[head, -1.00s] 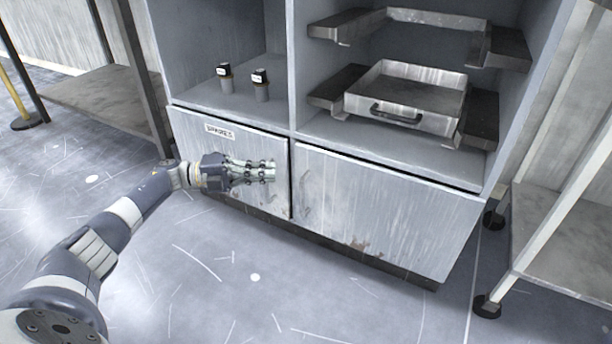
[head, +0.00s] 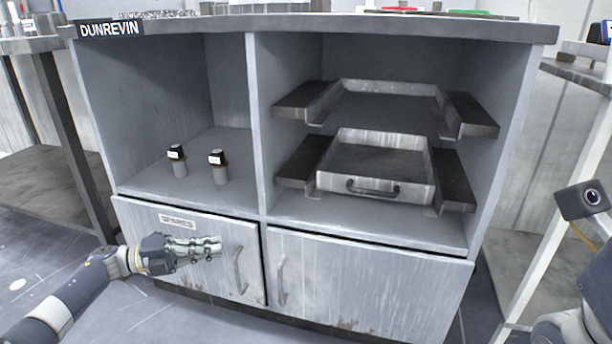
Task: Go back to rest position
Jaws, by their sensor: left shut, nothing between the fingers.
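My left gripper (head: 213,248) is shut and empty. It is in front of the left cabinet door (head: 150,214), which carries a "SPARES" label, and its fingertips point right towards that door's handle (head: 239,270). A gap shows between the fingertips and the handle in the picture; the depth between them I cannot tell. Both lower doors appear closed. Part of my right arm (head: 572,322) shows at the lower right edge, but its gripper is not in view.
The cabinet's right door (head: 370,290) has its own handle. Two small dark-capped bottles (head: 179,160) (head: 218,168) stand on the left shelf. A metal tray (head: 372,160) sits on rails in the right bay. Steel tables (head: 40,180) flank the cabinet. Floor in front is clear.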

